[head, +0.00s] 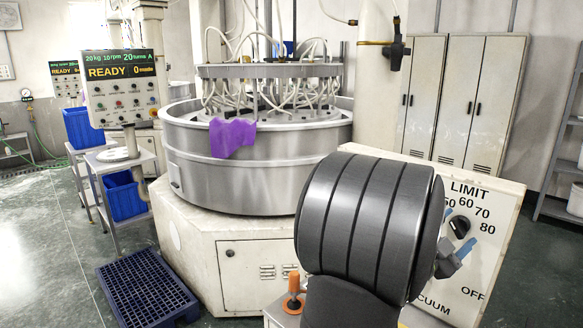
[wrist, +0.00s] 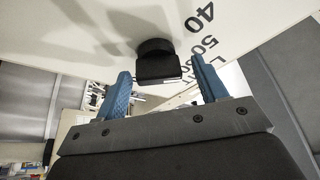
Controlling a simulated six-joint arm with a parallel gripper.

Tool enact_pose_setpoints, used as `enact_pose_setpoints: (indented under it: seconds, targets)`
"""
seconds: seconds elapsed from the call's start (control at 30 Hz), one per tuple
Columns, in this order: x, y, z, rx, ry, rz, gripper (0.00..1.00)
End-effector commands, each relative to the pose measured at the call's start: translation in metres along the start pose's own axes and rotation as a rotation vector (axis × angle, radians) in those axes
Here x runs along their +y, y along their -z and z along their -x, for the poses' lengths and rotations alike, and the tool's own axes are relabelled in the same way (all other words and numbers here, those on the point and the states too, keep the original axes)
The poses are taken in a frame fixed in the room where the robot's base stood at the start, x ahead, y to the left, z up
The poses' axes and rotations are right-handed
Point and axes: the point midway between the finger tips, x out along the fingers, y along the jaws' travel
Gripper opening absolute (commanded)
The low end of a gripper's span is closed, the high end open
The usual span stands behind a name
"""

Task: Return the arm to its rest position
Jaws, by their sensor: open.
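My gripper (head: 460,230) is at the right in the head view, in front of a white dial panel (head: 490,215). Its two blue fingers are apart, and in the wrist view (wrist: 160,68) they are open with nothing held. A black knob (head: 460,226) on the panel shows between the fingertips. In the wrist view the knob (wrist: 158,64) has visible gaps to both fingers. The panel reads LIMIT, with numbers up to 80 and OFF. My dark arm hides the panel's left part.
A large round lapping machine (head: 250,170) with a purple cloth (head: 232,136) on its rim stands behind. An orange-handled part (head: 293,288) is close to my arm. A blue pallet (head: 148,290) lies on the floor at left. Grey lockers (head: 455,100) stand at the back.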

Motion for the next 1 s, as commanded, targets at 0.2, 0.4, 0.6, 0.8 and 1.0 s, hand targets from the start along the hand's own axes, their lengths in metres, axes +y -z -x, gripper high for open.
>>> enact_pose_setpoints:
  seconds: [0.2, 0.4, 0.6, 0.8, 1.0]
  targets:
    - [0.003, 0.001, 0.000, 0.001, 0.099, 0.247, 0.65]
    - [0.002, 0.001, 0.000, 0.001, 0.191, 0.468, 0.65]
    - [0.007, 0.001, 0.036, -0.002, 0.193, 0.466, 0.65]
    - [0.011, 0.002, 0.056, -0.001, 0.192, 0.464, 0.65]
    - [0.013, 0.003, 0.061, 0.000, 0.191, 0.464, 0.65]
